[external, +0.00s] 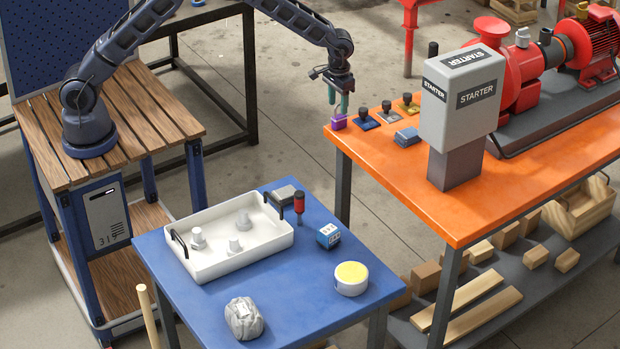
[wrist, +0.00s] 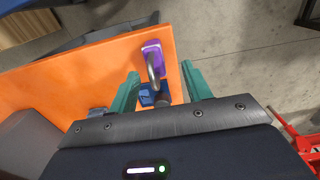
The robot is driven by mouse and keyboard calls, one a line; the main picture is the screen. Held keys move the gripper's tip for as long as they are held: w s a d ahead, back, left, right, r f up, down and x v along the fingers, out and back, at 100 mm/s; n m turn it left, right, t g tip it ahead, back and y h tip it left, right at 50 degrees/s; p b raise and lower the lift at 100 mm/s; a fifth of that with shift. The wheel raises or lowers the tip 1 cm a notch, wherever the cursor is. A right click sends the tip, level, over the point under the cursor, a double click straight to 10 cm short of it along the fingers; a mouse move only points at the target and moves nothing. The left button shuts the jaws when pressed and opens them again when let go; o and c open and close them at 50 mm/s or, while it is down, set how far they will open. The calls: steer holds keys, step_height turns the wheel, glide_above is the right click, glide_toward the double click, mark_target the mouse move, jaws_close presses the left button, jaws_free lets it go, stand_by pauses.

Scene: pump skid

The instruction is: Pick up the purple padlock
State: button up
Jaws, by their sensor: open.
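The purple padlock (external: 338,121) stands at the near left corner of the orange table, below my gripper (external: 339,105). The fingers do not appear to touch the padlock. A blue thing (wrist: 150,95) shows between the fingers, partly hidden.
On the orange table (external: 400,190), several small dark-knobbed pieces stand right of the padlock, including a blue one (external: 364,118). A grey STARTER box (external: 462,100) and a red pump (external: 497,60) stand farther right. A blue table (external: 300,320) with a white tray (external: 235,262) stands in front.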

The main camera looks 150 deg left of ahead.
mark_target(339, 115)
steer(key=shift+w+f, duration=0.2)
steer(key=shift+f, duration=1.2)
steer(key=shift+w+f, duration=0.2)
steer(key=shift+f, duration=1.2)
jaws_close()
steer(key=shift+r, duration=0.15)
